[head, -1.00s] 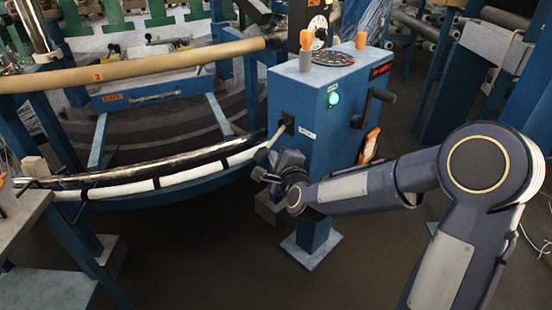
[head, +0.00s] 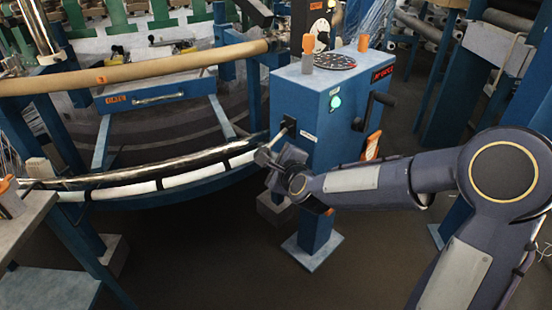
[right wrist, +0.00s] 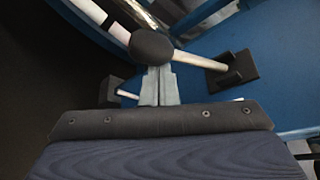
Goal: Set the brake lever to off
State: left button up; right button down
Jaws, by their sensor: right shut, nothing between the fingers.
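The brake lever (head: 277,137) sticks out from the left face of the blue control cabinet (head: 315,120), slanting down and to the left from a dark bracket. In the right wrist view its pale shaft (right wrist: 200,60) runs from the black bracket (right wrist: 232,68) to a round black knob (right wrist: 152,47). My right gripper (head: 266,158) is shut and empty at the knob end of the lever. In the right wrist view its closed fingertips (right wrist: 158,76) meet the knob's lower edge; I cannot tell whether they touch. My left gripper is not in view.
A crank handle (head: 372,108) is on the cabinet's right side. A green lamp (head: 335,102) glows on its front, and an orange-topped knob (head: 307,50) stands on top. The loom's curved rail (head: 170,182) lies left of the lever. The floor in front is open.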

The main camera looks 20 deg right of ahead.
aim_at(271, 145)
jog(key=r, duration=0.1)
jog(key=r+m+g+y+p, duration=0.1)
jog(key=shift+s+a+r+m, duration=0.15)
jog(key=shift+a+r+m, duration=0.15)
jog(key=shift+a+r, duration=0.1)
notch_tip(271, 145, up, 2)
jog(key=shift+a+m+g+y+p, duration=0.1)
jog(key=shift+m+g+y+p, duration=0.5)
jog(key=shift+m+p, duration=0.25)
jog(key=shift+d+r+m+g+y+p, duration=0.15)
jog(key=shift+r+m+g+y+p, duration=0.3)
jog(key=shift+r+m+p, duration=0.3)
jog(key=shift+d+r+m+g+y+p, duration=0.1)
jog(key=shift+r+m+g+y+p, duration=0.15)
jog(key=shift+r+m+y+p, duration=0.45)
